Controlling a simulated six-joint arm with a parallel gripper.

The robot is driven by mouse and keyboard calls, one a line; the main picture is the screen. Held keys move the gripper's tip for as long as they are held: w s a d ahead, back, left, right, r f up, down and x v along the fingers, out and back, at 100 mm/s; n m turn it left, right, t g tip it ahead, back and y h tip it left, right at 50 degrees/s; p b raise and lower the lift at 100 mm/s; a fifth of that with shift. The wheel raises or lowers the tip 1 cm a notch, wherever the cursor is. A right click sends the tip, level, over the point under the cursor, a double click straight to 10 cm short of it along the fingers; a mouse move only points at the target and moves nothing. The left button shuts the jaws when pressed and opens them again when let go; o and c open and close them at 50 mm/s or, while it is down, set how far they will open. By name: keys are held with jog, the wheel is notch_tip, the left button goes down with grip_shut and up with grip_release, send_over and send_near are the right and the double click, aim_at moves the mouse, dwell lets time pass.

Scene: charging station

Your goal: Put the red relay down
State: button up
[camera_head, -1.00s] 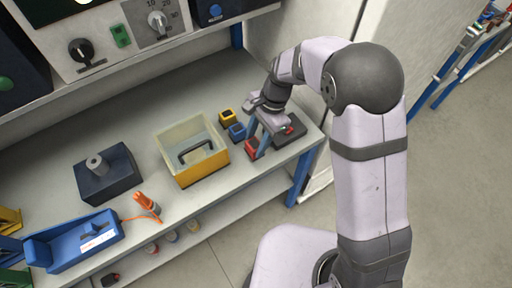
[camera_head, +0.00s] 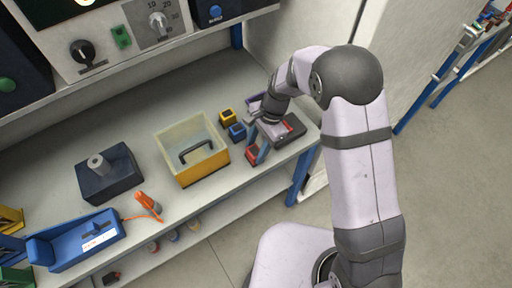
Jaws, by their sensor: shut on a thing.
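The red relay (camera_head: 252,155) is a small red block near the front edge of the grey bench, at the right end. My gripper (camera_head: 258,155) points down and is shut on the red relay. The fingers and wrist partly hide it. I cannot tell if its underside touches the bench. A blue relay (camera_head: 237,132) and a yellow relay (camera_head: 227,116) stand in a line behind it, apart from the yellow bin. A purple block (camera_head: 254,98) shows partly behind my wrist.
A dark grey box with a red part (camera_head: 291,128) sits right of my gripper. A yellow-fronted bin (camera_head: 203,170) with a black handle inside is to the left. Further left are a dark block with a grey peg (camera_head: 109,175), an orange connector (camera_head: 147,202) and a blue tray (camera_head: 75,240).

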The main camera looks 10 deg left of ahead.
jog(key=o, duration=1.2)
jog(key=shift+f, duration=0.1)
jog(key=b+v, duration=0.2)
jog(key=v, duration=1)
jog(key=shift+r, duration=0.2)
jog(key=shift+d, duration=0.15)
jog(key=shift+s+d+f+n+t+h, duration=0.5)
jog(key=shift+s+d+n, duration=1.4)
jog(key=shift+d, duration=1.85)
jog(key=shift+s+d+f+n+t+h, duration=0.45)
jog(key=shift+s+d+n, duration=0.65)
jog(key=shift+s+d, duration=2.1)
jog(key=shift+s+d+f+n+t+h, duration=0.25)
jog(key=shift+s+d+f+n, duration=0.9)
jog(key=shift+d, duration=3.1)
jog(key=shift+s+r+n, duration=0.35)
jog(key=shift+s+r, duration=0.15)
jog(key=shift+s, duration=0.15)
